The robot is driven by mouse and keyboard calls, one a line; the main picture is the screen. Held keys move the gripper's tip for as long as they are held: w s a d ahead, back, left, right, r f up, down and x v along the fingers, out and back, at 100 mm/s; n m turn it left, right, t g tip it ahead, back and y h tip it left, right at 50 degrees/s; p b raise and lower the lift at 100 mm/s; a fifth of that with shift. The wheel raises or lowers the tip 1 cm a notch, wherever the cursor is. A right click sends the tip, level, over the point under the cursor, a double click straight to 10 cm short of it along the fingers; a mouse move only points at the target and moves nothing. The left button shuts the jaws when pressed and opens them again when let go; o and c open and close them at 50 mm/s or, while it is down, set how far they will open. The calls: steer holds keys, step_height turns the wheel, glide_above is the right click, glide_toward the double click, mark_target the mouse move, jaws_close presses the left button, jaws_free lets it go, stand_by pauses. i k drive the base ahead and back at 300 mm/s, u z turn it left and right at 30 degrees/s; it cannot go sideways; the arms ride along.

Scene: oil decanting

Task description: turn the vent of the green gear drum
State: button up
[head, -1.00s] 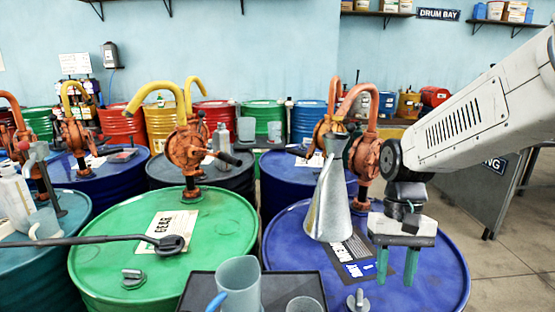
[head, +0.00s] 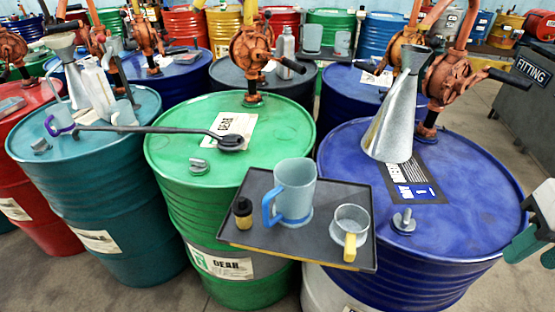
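The green gear drum (head: 165,140) stands left of the middle in the head view, with a white label sheet on its lid. Its vent, a small grey winged cap (head: 197,167), sits at the lid's front left. A red rotary pump (head: 250,55) rises from the back of the lid. A long dark wrench (head: 150,130) lies across the lid, reaching over to the teal drum on the left. My gripper (head: 536,249) is at the right edge, partly cut off, far from the vent. Its green fingers look apart, with nothing seen between them.
A blue drum (head: 460,180) with a tall metal funnel (head: 393,125) stands right. A teal drum (head: 85,190) stands left.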

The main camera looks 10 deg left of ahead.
mark_target(201, 165)
steer(key=u, duration=1.35)
steer(key=k, duration=0.6)
steer(key=u, duration=0.3)
steer(key=i, duration=1.2)
steer(key=z, duration=0.45)
